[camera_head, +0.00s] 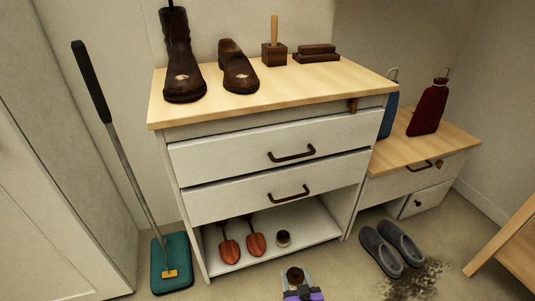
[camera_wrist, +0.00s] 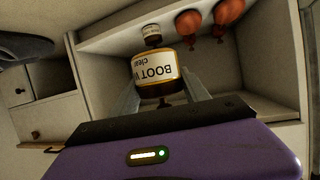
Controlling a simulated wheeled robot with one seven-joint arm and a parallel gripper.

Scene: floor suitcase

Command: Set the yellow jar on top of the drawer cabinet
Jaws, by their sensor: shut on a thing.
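My gripper (camera_head: 298,284) is low at the bottom of the head view, in front of the large cabinet's open lower shelf. It is shut on a jar (camera_wrist: 158,74) with an amber-yellow body and a pale label reading "BOOT W… clear". In the head view, mainly the jar's dark top (camera_head: 295,274) shows. The drawer cabinet (camera_head: 262,158) is white, with a light wooden top (camera_head: 300,85) and two shut drawers above the shelf. The jar is below and in front of that top.
A similar jar (camera_head: 283,239) and orange-brown shoe trees (camera_head: 255,242) are on the shelf. Grey slippers (camera_head: 392,248) lie right, by a lower cabinet (camera_head: 425,150).

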